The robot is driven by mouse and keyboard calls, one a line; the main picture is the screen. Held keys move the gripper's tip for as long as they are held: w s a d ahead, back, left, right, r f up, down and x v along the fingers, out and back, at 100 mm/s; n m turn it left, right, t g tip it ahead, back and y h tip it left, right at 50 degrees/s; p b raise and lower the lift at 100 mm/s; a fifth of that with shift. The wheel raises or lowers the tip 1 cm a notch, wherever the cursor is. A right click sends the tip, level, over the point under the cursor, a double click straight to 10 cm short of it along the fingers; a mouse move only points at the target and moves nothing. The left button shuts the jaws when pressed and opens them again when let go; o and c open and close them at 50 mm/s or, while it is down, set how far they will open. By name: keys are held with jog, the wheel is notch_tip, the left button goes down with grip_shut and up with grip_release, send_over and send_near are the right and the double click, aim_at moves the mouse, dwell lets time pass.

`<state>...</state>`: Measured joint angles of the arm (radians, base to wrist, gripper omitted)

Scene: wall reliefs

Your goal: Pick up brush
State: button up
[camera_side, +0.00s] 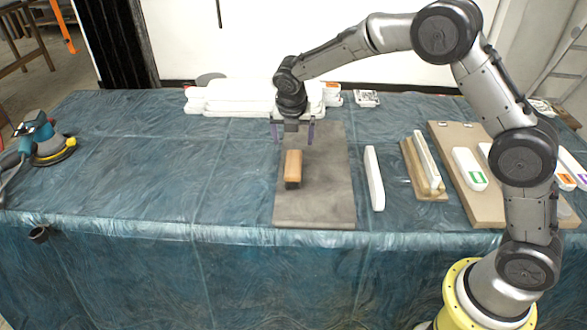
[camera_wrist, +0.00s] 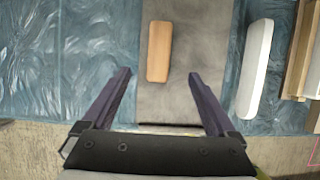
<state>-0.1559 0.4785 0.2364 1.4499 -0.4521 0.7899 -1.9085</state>
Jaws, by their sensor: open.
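The brush (camera_side: 292,164) has a wooden back and dark bristles at its lower end in the side view. It lies on a grey-brown board (camera_side: 315,210) on the covered table. In the wrist view the brush (camera_wrist: 158,51) shows as an orange-brown block, ahead of the fingertips and between their lines. My gripper (camera_side: 293,137) is open and empty, above the far part of the board and apart from the brush. In the wrist view the two purple fingers of my gripper (camera_wrist: 159,75) are spread wide with nothing between them.
A white bar (camera_side: 374,178) lies just right of the board. Further right are a wooden piece with a white strip (camera_side: 427,162) and a larger board with white blocks (camera_side: 470,168). White blocks are stacked behind (camera_side: 230,98). A sander (camera_side: 45,145) sits far left; the left-middle table is clear.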

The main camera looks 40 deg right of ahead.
aim_at(293, 163)
jog(key=x, duration=1.3)
jog(key=shift+f, duration=0.3)
jog(key=shift+f, duration=0.2)
grip_shut()
dwell(0.6)
